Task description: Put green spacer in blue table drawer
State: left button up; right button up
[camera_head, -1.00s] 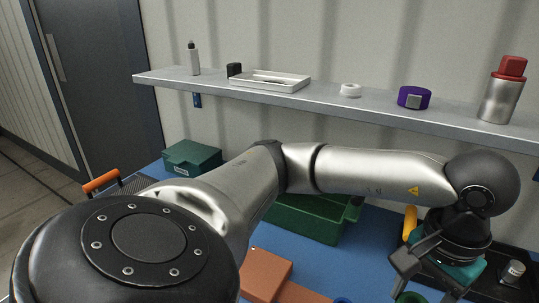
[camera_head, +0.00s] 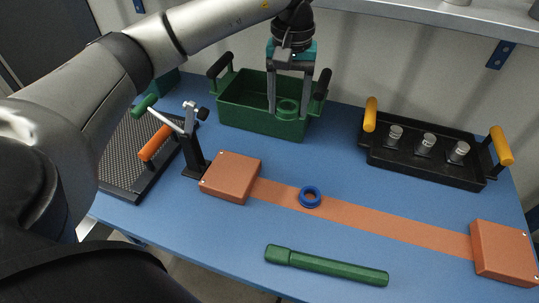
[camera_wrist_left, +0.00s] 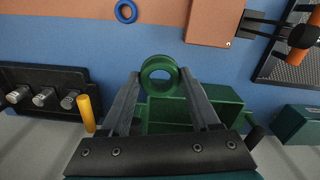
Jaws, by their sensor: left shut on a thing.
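The green spacer (camera_head: 288,108) is a short ring held between the fingertips of my left gripper (camera_head: 291,108). The fingers point down, in front of or over the front part of the green crate; the exact gap to the crate is unclear. In the left wrist view the spacer (camera_wrist_left: 159,88) shows as a ring between the two fingertips (camera_wrist_left: 160,78). The blue table (camera_head: 215,235) fills the head view, and I see no drawer on it. My right gripper is not in view.
The green crate (camera_head: 245,118) has black handles. A black tray (camera_head: 400,160) with several metal couplers stands right. A blue ring (camera_head: 311,203) lies on an orange strip between orange blocks (camera_head: 230,177). A green rod (camera_head: 330,267) lies in front. A clamp stand (camera_head: 190,150) stands left.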

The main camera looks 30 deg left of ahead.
pick_arm(q)
jog(key=b, duration=0.3)
send_over(283, 171)
notch_tip(283, 171, down, 13)
jog(key=shift+f, duration=0.1)
jog(key=shift+f+b, duration=0.6)
jog(key=shift+f, duration=1.8)
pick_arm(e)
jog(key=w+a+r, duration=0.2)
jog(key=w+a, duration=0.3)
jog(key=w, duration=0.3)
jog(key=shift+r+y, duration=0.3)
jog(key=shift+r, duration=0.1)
pick_arm(q)
jog(key=shift+f, duration=0.15)
jog(key=o, duration=1.3)
jog(key=shift+o, duration=0.2)
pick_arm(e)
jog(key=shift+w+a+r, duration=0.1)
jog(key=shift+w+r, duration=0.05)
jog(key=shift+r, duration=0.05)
